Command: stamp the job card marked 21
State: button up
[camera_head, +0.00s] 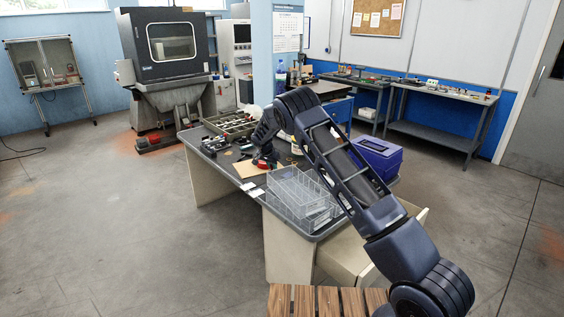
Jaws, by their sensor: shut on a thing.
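My gripper (265,157) is low over the middle of the grey desk (222,172), pointing down. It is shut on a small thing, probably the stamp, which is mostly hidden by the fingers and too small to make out. A small red item (262,165) shows right at the fingertips; I cannot tell whether it is part of the held thing. A tan sheet (246,169) lies under and beside the gripper. Small white cards (251,188) lie near the desk's front edge. No number can be read on any card, so I cannot tell which is 21.
Clear stacked trays (300,196) stand right of the gripper, close to the desk's front edge. A purple box (378,157) stands behind my arm. A divided parts tray (231,123) and small dark tools (213,145) are at the desk's far left. The floor at left is open.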

jog(key=s+a+m+g+h, duration=0.1)
jog(key=s+a+m, duration=0.45)
jog(key=s, duration=0.45)
jog(key=shift+n, duration=0.25)
jog(key=shift+w+a+f, duration=0.1)
jog(key=shift+a+f, duration=0.05)
jog(key=shift+f, duration=0.85)
jog(key=shift+w+a+f, duration=0.1)
jog(key=shift+a+f, duration=0.1)
jog(key=shift+f, duration=0.8)
jog(key=shift+a+f, duration=0.15)
jog(key=shift+f, duration=0.85)
jog(key=shift+f, duration=0.55)
notch_tip(320, 180, up, 7)
jog(key=shift+h, duration=0.3)
dwell(0.6)
